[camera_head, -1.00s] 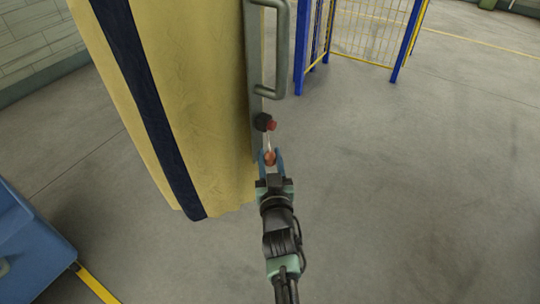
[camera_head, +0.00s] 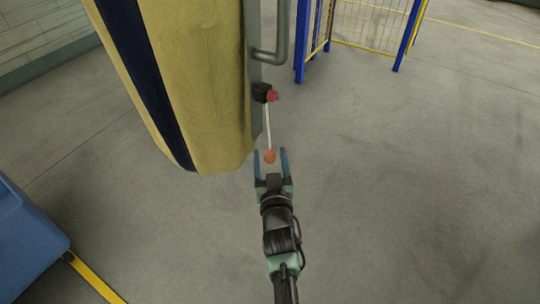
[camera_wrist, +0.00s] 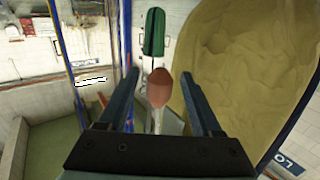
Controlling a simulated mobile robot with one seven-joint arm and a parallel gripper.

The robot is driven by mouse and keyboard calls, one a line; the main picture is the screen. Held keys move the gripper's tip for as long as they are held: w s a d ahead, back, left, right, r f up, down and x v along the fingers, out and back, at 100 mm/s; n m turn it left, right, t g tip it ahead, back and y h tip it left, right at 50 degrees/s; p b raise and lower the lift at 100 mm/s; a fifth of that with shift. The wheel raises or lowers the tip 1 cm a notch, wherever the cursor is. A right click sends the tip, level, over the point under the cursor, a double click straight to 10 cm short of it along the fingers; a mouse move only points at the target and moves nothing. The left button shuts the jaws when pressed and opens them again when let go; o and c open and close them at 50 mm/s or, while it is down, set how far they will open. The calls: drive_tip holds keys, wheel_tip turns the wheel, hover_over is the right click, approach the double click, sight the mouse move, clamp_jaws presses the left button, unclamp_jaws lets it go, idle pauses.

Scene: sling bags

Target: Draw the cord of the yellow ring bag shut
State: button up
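The yellow bag (camera_head: 195,80) with a dark blue stripe hangs at the upper left of the head view; in the wrist view its yellow cloth (camera_wrist: 250,60) fills the right. A black cord lock with a red end (camera_head: 265,92) sits at its right edge, beside a grey bar. A pale cord (camera_head: 267,125) runs straight down from it to an orange-red ball (camera_head: 270,156). My gripper (camera_head: 270,151) is open, with a finger on each side of the ball and gaps between. The wrist view shows the ball (camera_wrist: 160,88) between the spread fingers. No ring is clearly visible.
A grey handle (camera_head: 283,45) stands out right of the bag. A blue and yellow mesh fence (camera_head: 375,30) is at the top right. A blue box (camera_head: 25,245) stands at the lower left. The floor on the right is clear.

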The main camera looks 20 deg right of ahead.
drive_tip(key=shift+r, duration=0.15)
drive_tip(key=shift+s, duration=0.25)
drive_tip(key=p+v, duration=0.6)
drive_tip(key=v, duration=0.6)
drive_tip(key=shift+s, duration=0.25)
drive_tip(key=shift+a, duration=0.15)
